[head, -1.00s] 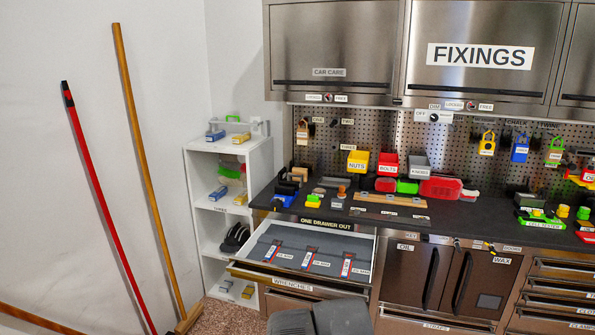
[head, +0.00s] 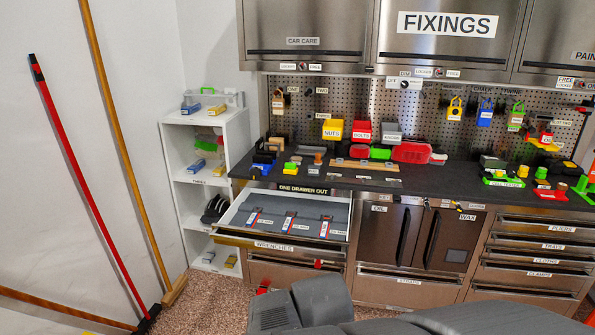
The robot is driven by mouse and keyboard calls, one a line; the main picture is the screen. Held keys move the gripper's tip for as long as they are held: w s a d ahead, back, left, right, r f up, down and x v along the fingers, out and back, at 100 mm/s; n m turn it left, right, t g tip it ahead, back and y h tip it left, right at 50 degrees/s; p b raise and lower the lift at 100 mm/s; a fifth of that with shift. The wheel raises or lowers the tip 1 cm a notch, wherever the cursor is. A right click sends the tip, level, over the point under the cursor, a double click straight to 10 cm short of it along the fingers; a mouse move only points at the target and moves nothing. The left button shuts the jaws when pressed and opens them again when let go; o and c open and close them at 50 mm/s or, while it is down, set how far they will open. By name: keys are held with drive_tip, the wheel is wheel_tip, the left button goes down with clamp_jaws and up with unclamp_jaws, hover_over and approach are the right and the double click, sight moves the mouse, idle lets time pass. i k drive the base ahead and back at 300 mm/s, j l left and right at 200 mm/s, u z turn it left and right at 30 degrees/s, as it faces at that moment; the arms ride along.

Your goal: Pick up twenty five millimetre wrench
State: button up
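Three wrenches lie side by side in the grey-lined top drawer (head: 236,229), which is pulled out and labelled WRENCHES on its front. They are the left wrench (head: 252,218), the middle wrench (head: 289,222) and the right wrench (head: 326,227), with red and blue on the handles. Each has a small size tag beside it. The tags are too small to read surely, so I cannot tell which is the twenty five millimetre one. My grey arm shows at the bottom, below and in front of the drawer. I cannot make out my gripper.
The dark worktop (head: 300,179) above the drawer holds bins, blocks and tools. A sign there reads ONE DRAWER OUT (head: 303,188). A white shelf (head: 180,125) stands left of the chest. A red pole (head: 85,180) and a wooden pole (head: 120,130) lean on the left wall.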

sight(325, 222)
drive_tip(key=i+j, duration=0.15)
drive_tip(key=i, duration=0.45)
drive_tip(key=i+j, duration=0.1)
drive_tip(key=i, duration=0.5)
drive_tip(key=i+j, duration=0.15)
drive_tip(key=i, duration=0.5)
